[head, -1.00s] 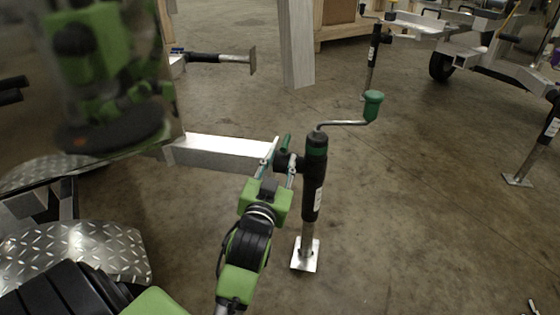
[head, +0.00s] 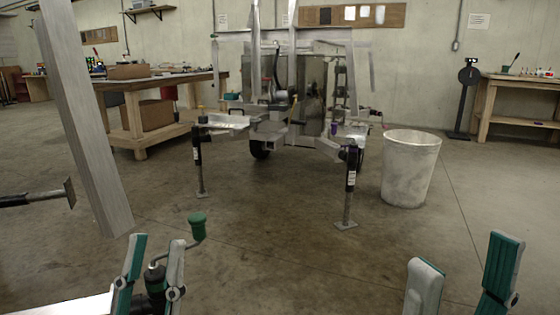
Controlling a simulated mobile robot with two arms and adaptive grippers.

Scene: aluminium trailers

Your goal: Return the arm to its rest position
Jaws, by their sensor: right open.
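My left gripper (head: 156,248) is at the lower left, its two green-and-grey fingers apart. A black jack (head: 155,290) with a bent crank and green knob (head: 197,224) shows between and behind these fingers; whether they touch it I cannot tell. My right gripper (head: 466,255) is at the lower right, fingers wide apart and nothing between them. Both arms are mostly below the picture's edge.
A bright trailer beam (head: 70,307) lies at the lower left, with a leaning aluminium post (head: 82,120) above it. Another trailer (head: 268,128) on jack legs stands ahead, beside a white bin (head: 410,168). Workbenches (head: 135,105) line the wall. The middle floor is open.

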